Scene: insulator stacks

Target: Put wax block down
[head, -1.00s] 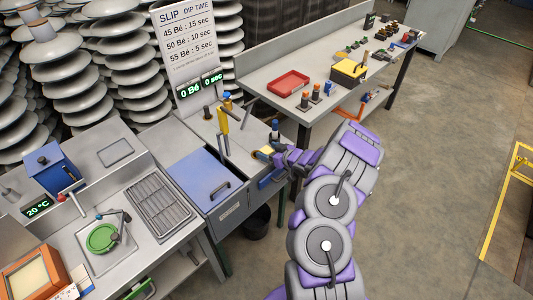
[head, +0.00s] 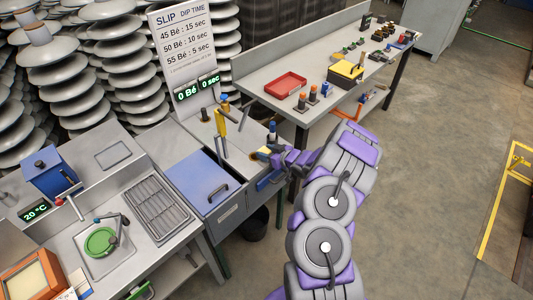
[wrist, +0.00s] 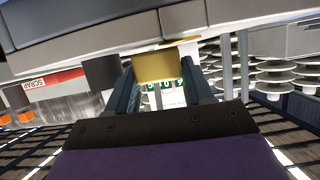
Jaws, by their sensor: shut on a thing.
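The wax block (wrist: 157,66) is a yellow-tan piece between the two dark fingers of my gripper (wrist: 160,84) in the wrist view. My gripper is shut on it. In the head view my gripper (head: 268,153) is at the right end of the grey bench, beside the blue-lidded bin, with a small yellow patch of the block at its tip. The fingers and the block's underside are mostly hidden there. I cannot tell whether the block touches the bench surface.
A grey bench with a blue lid (head: 196,181) is left of my gripper. A yellow upright piece (head: 221,122) and a small blue-topped item (head: 272,131) stand close by. A sign (head: 181,50) stands behind.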

